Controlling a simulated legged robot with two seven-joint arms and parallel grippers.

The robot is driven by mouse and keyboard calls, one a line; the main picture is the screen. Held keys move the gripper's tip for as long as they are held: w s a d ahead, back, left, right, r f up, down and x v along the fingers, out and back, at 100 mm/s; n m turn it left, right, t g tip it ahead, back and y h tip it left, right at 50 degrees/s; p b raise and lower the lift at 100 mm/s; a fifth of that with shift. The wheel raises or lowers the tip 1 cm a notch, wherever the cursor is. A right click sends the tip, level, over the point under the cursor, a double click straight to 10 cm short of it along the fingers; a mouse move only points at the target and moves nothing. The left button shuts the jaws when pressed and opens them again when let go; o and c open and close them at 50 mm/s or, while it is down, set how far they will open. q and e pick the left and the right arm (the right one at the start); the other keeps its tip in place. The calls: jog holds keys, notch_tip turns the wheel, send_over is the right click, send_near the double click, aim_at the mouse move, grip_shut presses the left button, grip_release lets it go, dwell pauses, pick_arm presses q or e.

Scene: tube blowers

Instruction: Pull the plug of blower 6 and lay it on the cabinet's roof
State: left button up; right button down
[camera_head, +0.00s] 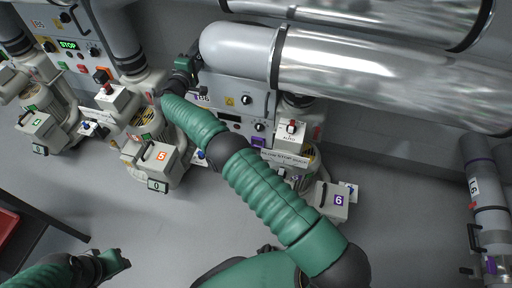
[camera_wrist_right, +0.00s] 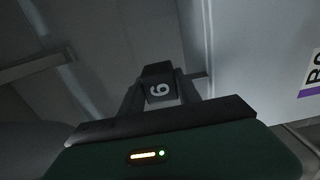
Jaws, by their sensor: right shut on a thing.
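In the right wrist view my right gripper (camera_wrist_right: 160,92) is shut on a dark plug (camera_wrist_right: 158,70) with a white number, which reads as a 6 turned over. In the head view my right gripper (camera_head: 187,66) is at the upper left corner of the grey cabinet (camera_head: 232,112) of blower 6, just left of the big pipe's rounded end. The plug cannot be made out there. The cabinet's roof is mostly hidden under the pipe. Blower 6 (camera_head: 334,200), with a purple 6, stands lower right, partly behind my right arm. My left gripper (camera_head: 118,258) is low at the left, its jaws unclear.
A thick silver pipe (camera_head: 390,80) runs above the cabinet to the right. Blower 5 (camera_head: 158,160) and blower 4 (camera_head: 38,124) stand to the left. A dark table with a red tray (camera_head: 8,222) is at the lower left. The grey floor between is clear.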

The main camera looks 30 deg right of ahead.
jog(key=shift+f+b, duration=0.8)
jog(key=shift+f, duration=0.65)
dwell(0.5)
jog(key=shift+r, duration=0.1)
jog(key=shift+r+p, duration=2.15)
jog(key=shift+r, duration=0.3)
